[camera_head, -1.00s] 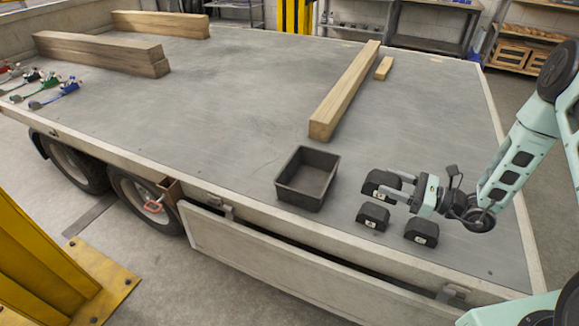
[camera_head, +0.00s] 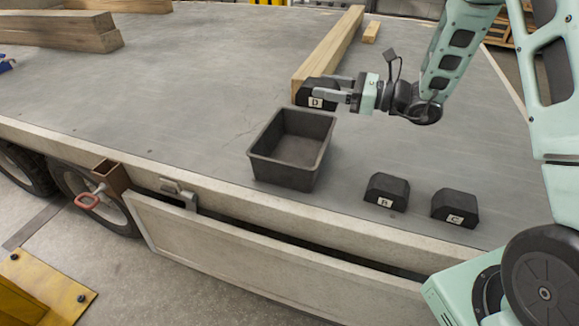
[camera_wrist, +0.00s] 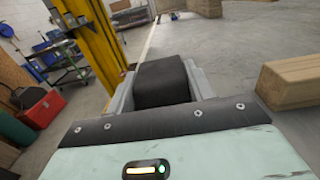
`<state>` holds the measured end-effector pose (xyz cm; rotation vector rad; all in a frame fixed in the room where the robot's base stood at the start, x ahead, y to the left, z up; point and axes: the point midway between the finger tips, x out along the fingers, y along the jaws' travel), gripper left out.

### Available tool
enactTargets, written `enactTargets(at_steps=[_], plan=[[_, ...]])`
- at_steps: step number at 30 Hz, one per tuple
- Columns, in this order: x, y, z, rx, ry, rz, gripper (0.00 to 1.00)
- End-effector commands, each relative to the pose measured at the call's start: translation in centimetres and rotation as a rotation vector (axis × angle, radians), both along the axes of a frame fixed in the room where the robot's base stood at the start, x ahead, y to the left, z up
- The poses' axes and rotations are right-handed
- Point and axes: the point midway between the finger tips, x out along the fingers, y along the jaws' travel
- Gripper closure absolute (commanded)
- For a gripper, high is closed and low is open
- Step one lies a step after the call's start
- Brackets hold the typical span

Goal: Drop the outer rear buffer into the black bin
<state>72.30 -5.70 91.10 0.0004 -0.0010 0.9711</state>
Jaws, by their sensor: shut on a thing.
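My gripper (camera_head: 343,90) is shut on a black buffer labelled D (camera_head: 316,93) and holds it above the trailer bed, just behind the bin's back right rim in the head view. The wrist view shows the held buffer (camera_wrist: 161,82) between the two fingers. The black bin (camera_head: 262,165) stands open and empty on the bed near the side edge. Two more black buffers, B (camera_head: 386,189) and C (camera_head: 455,207), sit on the bed to the right of the bin.
A long timber beam (camera_head: 335,50) lies behind the held buffer, with a short wood block (camera_head: 371,32) beside it. More timber (camera_head: 60,30) is at the far left. A side flap (camera_head: 250,255) hangs below the bed edge. The bed left of the bin is clear.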

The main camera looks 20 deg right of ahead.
Motion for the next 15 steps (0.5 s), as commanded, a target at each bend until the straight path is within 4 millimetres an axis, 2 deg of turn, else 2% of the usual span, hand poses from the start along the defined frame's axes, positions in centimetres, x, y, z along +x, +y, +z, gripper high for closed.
enactTargets(at_steps=[1,9,15], plan=[[0.0,0.6,-0.9,-0.002,-0.008,0.001,0.78],[-0.6,2.9,0.5,0.000,-0.006,-0.018,0.78],[-1.1,3.7,1.5,0.001,-0.003,-0.026,0.78]])
